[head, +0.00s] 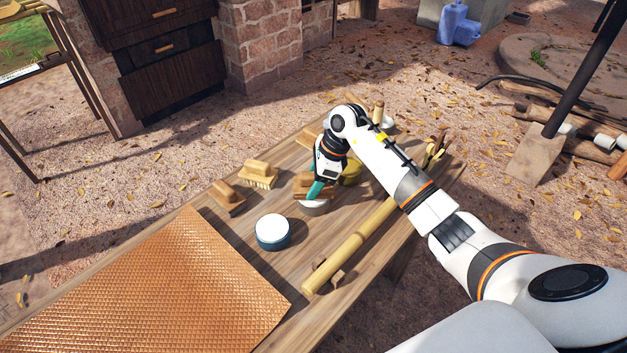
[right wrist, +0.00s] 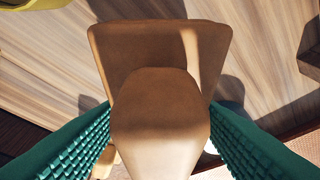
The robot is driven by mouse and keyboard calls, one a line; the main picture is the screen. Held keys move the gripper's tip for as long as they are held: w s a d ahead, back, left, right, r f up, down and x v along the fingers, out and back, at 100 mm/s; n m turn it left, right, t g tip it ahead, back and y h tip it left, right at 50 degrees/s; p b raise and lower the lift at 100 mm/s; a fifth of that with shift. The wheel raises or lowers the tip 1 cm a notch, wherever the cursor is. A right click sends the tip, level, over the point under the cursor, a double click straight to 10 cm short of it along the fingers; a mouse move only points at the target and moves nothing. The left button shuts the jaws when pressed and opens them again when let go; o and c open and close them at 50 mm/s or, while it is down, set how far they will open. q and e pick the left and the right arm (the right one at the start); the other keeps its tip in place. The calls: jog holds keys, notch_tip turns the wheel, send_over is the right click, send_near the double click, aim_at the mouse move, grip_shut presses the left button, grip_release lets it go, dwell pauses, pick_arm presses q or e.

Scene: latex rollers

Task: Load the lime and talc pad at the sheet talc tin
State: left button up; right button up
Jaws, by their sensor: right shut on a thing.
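My right gripper (head: 317,188) is shut on the handle of a brown wooden pad (head: 303,181). In the right wrist view the green fingers stand on both sides of the pad's rounded handle (right wrist: 160,110), above the pad's wider base (right wrist: 115,45). A blue-teal tin with a white top (head: 272,230) stands nearer on the table. No label shows which is the sheet talc tin. My left gripper is not in view.
A bristled brush (head: 260,174), a wooden block with a handle (head: 227,197) and a yellow bowl (head: 350,172) stand close by on the wooden table (head: 300,255). A bamboo pole (head: 350,243) lies to the right. A copper-coloured textured sheet (head: 160,290) covers the near left.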

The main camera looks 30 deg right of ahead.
aim_at(307, 174)
jog(key=shift+f+b, duration=0.5)
dwell(1.5)
jog(key=shift+r, duration=0.1)
jog(key=shift+r+p, duration=2.05)
jog(key=shift+r, duration=1.45)
